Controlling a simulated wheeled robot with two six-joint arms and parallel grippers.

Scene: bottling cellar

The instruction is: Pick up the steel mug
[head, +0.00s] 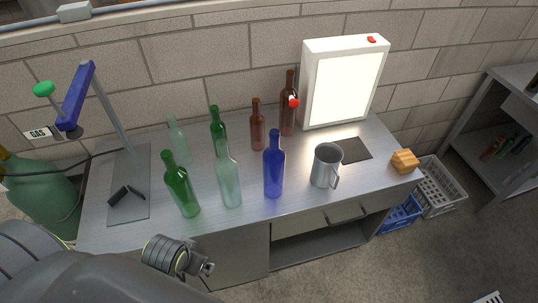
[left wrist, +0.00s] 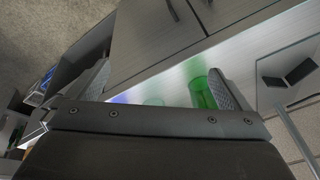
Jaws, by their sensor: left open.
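The steel mug (head: 325,168) stands upright on the metal workbench (head: 310,205), right of the blue bottle. Its handle points toward the front right. My left gripper (head: 208,268) is low in front of the bench's front edge, well left of the mug and apart from it. In the left wrist view the left gripper (left wrist: 160,68) has its two fingers spread with nothing between them. The mug cannot be made out in that view. My right gripper is not in view.
A blue bottle (head: 273,170) stands close left of the mug. Several green, clear and brown bottles stand further left and behind. A lit white panel (head: 343,85) stands at the back, a wooden block (head: 404,161) at the right end. A dark mat (head: 350,150) lies behind the mug.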

